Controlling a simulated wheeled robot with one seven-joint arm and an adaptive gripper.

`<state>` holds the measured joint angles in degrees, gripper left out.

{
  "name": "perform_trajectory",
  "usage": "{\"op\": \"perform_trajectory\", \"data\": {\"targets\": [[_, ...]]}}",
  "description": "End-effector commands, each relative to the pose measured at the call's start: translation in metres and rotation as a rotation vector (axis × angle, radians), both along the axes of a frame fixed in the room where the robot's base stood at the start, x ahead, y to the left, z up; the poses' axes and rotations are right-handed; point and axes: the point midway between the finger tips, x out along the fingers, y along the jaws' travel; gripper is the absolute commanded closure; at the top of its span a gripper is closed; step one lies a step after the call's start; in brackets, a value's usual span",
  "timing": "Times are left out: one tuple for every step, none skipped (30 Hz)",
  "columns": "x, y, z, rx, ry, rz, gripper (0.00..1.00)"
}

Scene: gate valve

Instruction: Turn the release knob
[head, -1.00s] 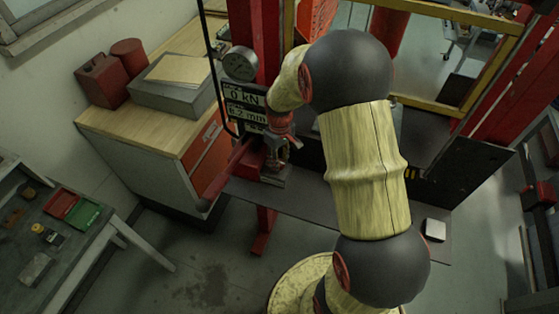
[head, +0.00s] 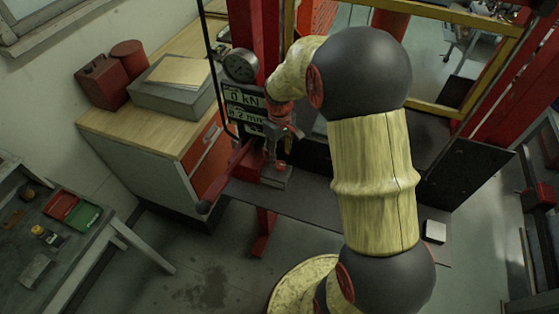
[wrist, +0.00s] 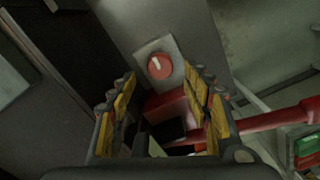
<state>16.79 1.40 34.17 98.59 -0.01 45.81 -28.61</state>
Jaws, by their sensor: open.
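The release knob (wrist: 159,66) is a round red knob with a white mark on a pale square plate. The mark points up and slightly left in the wrist view. In the head view it appears as a small red spot (head: 281,166) on a grey block below the display. My gripper (wrist: 161,78) is open and empty. Its two yellow-padded fingers stand on either side of the knob in the wrist view, with the knob between and beyond the tips. In the head view my gripper (head: 282,136) is above the knob, apart from it, and partly hidden by my arm.
A red lever (head: 222,180) sticks out left of the knob; its red bar (wrist: 275,119) crosses the right of the wrist view. A gauge (head: 240,65) and a display (head: 245,104) are on the red column behind. A wooden-topped cabinet (head: 150,130) stands left.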

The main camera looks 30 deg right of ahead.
Motion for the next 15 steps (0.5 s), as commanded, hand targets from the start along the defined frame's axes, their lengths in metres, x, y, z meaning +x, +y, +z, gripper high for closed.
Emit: {"op": "perform_trajectory", "data": {"targets": [[0.001,0.000,0.012,-0.001,-0.004,0.000,0.50],[0.001,0.000,0.018,-0.001,-0.004,0.000,0.50],[0.001,0.000,0.026,-0.001,-0.004,0.000,0.50],[0.001,0.000,0.032,0.000,-0.003,0.000,0.50],[0.001,0.000,0.037,-0.001,-0.002,0.000,0.50],[0.000,0.000,0.044,-0.001,-0.002,0.000,0.50],[0.000,0.000,0.049,-0.001,-0.002,0.000,0.50],[0.001,0.000,0.053,-0.001,-0.003,0.000,0.50],[0.001,0.000,0.058,-0.001,-0.002,0.000,0.50],[0.000,0.000,0.061,-0.001,-0.001,0.000,0.50],[0.000,0.000,0.063,0.000,-0.001,0.000,0.50],[0.000,0.000,0.066,0.000,-0.001,0.000,0.50],[0.000,0.000,0.068,0.000,-0.001,0.000,0.50],[0.000,0.000,0.070,0.000,0.000,0.000,0.50],[0.000,0.000,0.071,0.000,0.000,0.000,0.50]]}}
